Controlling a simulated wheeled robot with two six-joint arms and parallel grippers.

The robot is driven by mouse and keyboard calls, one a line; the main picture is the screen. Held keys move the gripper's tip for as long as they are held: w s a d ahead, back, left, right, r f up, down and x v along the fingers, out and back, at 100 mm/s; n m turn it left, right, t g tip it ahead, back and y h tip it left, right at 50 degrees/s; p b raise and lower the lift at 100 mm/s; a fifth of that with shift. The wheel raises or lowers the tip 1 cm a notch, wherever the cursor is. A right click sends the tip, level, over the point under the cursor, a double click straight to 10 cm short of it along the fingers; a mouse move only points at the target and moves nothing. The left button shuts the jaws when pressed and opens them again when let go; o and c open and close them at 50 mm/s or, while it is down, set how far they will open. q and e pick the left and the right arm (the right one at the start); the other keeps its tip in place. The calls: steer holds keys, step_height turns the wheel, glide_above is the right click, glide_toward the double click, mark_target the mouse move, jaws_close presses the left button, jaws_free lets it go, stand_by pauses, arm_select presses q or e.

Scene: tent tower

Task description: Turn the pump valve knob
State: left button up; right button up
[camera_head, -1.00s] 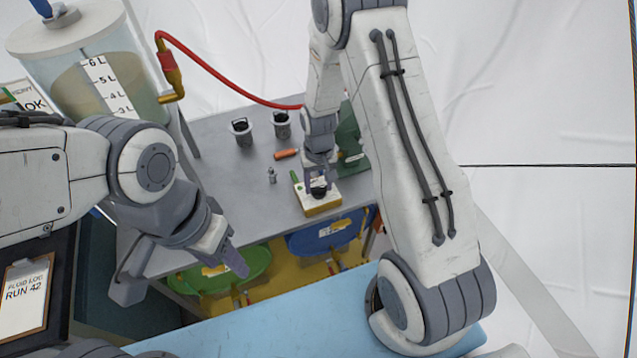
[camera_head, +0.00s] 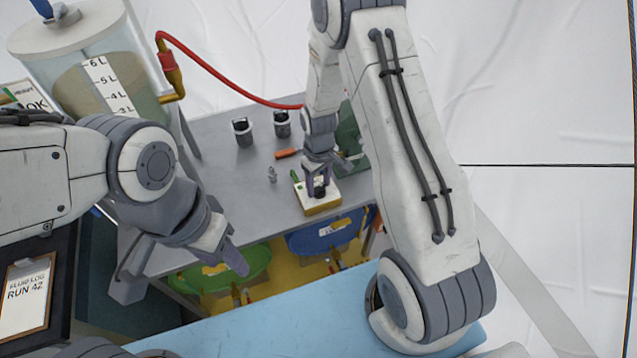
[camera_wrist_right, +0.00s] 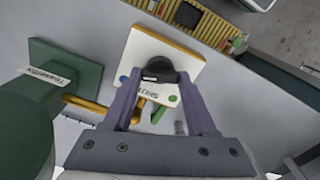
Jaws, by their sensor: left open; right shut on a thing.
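The pump valve is a white-topped box with a yellow base (camera_head: 323,209) near the front edge of the grey table. Its black knob (camera_head: 320,192) stands on top. In the right wrist view the knob (camera_wrist_right: 152,47) sits on the white plate (camera_wrist_right: 192,67), which bears a blue dot, a green dot and lettering. My right gripper (camera_head: 318,184) points down over the box, shut on the knob. Its fingers (camera_wrist_right: 160,80) cover part of the knob and plate in the wrist view. My left gripper (camera_head: 237,258) is open and empty, in front of the table at the left.
Two dark-topped cups (camera_head: 262,127), an orange item (camera_head: 287,153) and a small metal piece (camera_head: 272,174) are on the table (camera_head: 225,178). A green pump body (camera_wrist_right: 60,105) with brass pipe stands beside the valve. A tank (camera_head: 95,70) with a red hose (camera_head: 225,77) is at back left.

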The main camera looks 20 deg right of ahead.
mark_target(318, 187)
steer(key=o, duration=1.4)
steer(key=shift+c, duration=0.2)
steer(key=shift+r, duration=0.15)
step_height(318, 187, up, 10)
steer(key=shift+r+b, duration=0.15)
steer(key=shift+b, duration=0.2)
steer(key=s+a+r+n, duration=0.1)
steer(key=s+a+r, duration=0.7)
steer(key=a, duration=0.2)
steer(key=s+a+r+n, duration=0.1)
steer(key=s+a+r, duration=0.1)
steer(key=s, duration=0.6)
steer(key=s+a+r+y, duration=0.1)
steer(key=s+r, duration=0.1)
steer(key=s, duration=0.6)
steer(key=shift+a+n, duration=0.35)
steer(key=shift+n, duration=0.05)
